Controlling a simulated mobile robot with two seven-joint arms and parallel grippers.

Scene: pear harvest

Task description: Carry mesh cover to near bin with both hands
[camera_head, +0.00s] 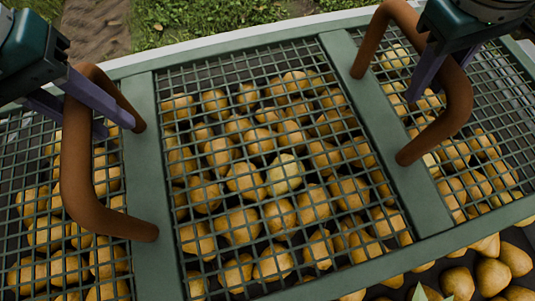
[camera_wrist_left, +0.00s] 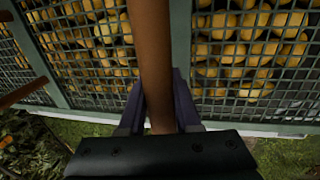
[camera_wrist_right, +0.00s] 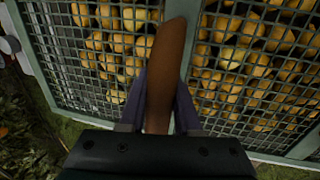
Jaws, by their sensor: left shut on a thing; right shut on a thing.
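The mesh cover (camera_head: 146,190) is a grey-green frame with wire mesh and two brown arched handles, seen in the head view with many yellow pears showing below its mesh. My left gripper (camera_head: 118,112) is shut on the left brown handle (camera_head: 76,165), and the left wrist view shows this handle (camera_wrist_left: 150,50) between its fingers (camera_wrist_left: 160,105). My right gripper (camera_head: 425,85) is shut on the right brown handle (camera_head: 455,95), which also shows between the fingers in the right wrist view (camera_wrist_right: 170,60). Whether the cover rests on a bin or hangs above the pears is unclear.
Loose pears (camera_head: 490,275) lie uncovered at the lower right, beyond the cover's near edge, with a green leaf among them. Grass (camera_head: 200,20) and a brown dirt path (camera_head: 95,25) lie beyond the far edge. A pale rim (camera_head: 285,22) runs along that edge.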

